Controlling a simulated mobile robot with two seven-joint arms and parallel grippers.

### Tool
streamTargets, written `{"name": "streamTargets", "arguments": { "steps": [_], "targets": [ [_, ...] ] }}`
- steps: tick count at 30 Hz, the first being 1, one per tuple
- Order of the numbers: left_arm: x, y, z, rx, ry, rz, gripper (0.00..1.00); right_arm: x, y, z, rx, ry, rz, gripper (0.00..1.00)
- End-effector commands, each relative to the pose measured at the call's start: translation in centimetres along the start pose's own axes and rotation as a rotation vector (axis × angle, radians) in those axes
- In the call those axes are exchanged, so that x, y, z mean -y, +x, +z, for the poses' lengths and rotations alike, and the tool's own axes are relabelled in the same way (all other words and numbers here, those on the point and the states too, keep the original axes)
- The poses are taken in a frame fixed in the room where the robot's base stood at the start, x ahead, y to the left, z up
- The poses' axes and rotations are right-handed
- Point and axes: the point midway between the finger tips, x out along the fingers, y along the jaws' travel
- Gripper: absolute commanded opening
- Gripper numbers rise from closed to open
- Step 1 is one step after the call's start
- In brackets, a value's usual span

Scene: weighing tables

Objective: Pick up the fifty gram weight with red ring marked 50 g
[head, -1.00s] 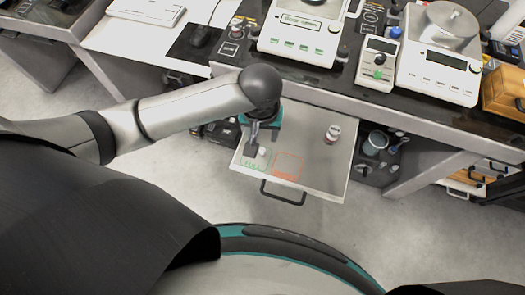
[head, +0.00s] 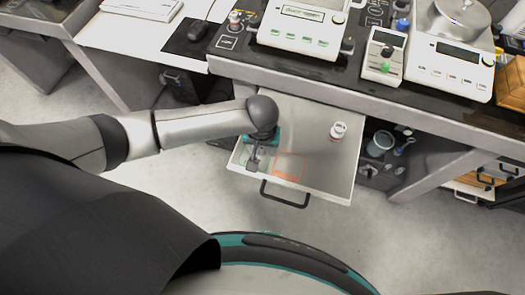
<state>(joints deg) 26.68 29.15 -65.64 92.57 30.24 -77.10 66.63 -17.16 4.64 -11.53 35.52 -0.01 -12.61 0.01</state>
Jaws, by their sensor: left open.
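My left gripper (head: 254,164) is pointing down, open, over the green-marked area at the front left of an open drawer (head: 315,165). My gripper and arm cover much of that area, so I cannot tell whether a weight stands between the fingers. A small pale weight with a reddish band (head: 338,131) stands upright at the right of the drawer, apart from the gripper. Another small piece with a reddish top (head: 235,17) stands on the dark bench. Their markings are too small to read. My right gripper is not in view.
An empty orange-outlined square (head: 289,167) lies on the drawer floor right of my gripper. The drawer has a dark front handle (head: 284,195). The drawer's middle is clear.

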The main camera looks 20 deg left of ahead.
Motion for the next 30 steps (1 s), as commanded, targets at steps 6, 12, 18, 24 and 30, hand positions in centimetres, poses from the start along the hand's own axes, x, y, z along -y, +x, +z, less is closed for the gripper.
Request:
{"name": "streamTargets", "arguments": {
  "steps": [6,12,18,24,30],
  "targets": [
    [-0.05,-0.01,-0.04,-0.001,0.000,0.001,0.57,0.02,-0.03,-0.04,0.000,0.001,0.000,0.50],
    [-0.05,-0.03,-0.04,-0.001,0.000,0.001,0.34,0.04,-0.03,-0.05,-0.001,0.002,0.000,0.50],
    [-0.05,-0.03,-0.03,0.000,0.000,0.001,0.12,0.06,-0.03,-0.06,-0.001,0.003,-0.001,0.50],
    [-0.04,-0.02,-0.03,0.000,0.000,0.001,0.00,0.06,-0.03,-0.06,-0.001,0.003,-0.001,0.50],
    [-0.04,-0.02,-0.02,0.000,0.000,0.001,0.00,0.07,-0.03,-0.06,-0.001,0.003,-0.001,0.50]
  ]
}}
